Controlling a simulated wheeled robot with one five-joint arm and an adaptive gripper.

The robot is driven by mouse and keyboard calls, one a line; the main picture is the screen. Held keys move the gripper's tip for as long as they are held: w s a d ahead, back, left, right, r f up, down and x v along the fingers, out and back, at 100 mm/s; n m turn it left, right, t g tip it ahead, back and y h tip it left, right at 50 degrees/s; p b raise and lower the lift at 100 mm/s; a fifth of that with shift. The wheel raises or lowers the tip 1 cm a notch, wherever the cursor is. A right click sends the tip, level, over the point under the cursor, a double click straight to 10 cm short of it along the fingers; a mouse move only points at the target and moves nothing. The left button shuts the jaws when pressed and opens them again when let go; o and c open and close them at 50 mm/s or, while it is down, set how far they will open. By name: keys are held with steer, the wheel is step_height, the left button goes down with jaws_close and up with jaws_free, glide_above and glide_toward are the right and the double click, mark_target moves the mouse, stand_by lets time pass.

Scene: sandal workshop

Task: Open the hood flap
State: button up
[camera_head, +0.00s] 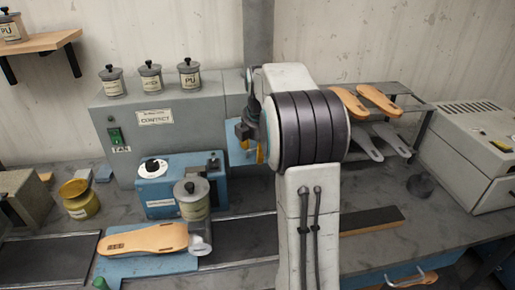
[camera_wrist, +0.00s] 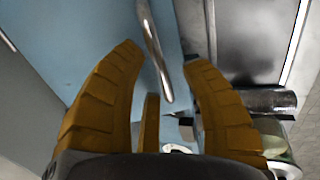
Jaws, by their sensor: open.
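A light blue panel (camera_wrist: 85,30), which looks like the hood flap, fills the upper left of the wrist view. A shiny metal bar handle (camera_wrist: 153,45) crosses it and lies between my fingertips in the picture. In the head view the blue flap (camera_head: 240,152) shows only in part at the front of the grey hood box (camera_head: 190,115). My arm hides most of it, and only a bit of orange finger shows.
A blue glue unit (camera_head: 180,188) with a pot (camera_head: 192,200) stands left of my arm. A sandal sole (camera_head: 145,240) lies on a blue plate in front of it. A yellow jar (camera_head: 78,200) stands further left. A rack with soles (camera_head: 380,98) and a grey machine (camera_head: 465,155) are right.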

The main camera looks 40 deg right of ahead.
steer(key=shift+r, duration=0.1)
steer(key=v, duration=1.1)
steer(key=shift+s+r, duration=0.2)
steer(key=shift+r, duration=0.15)
steer(key=shift+a, duration=0.1)
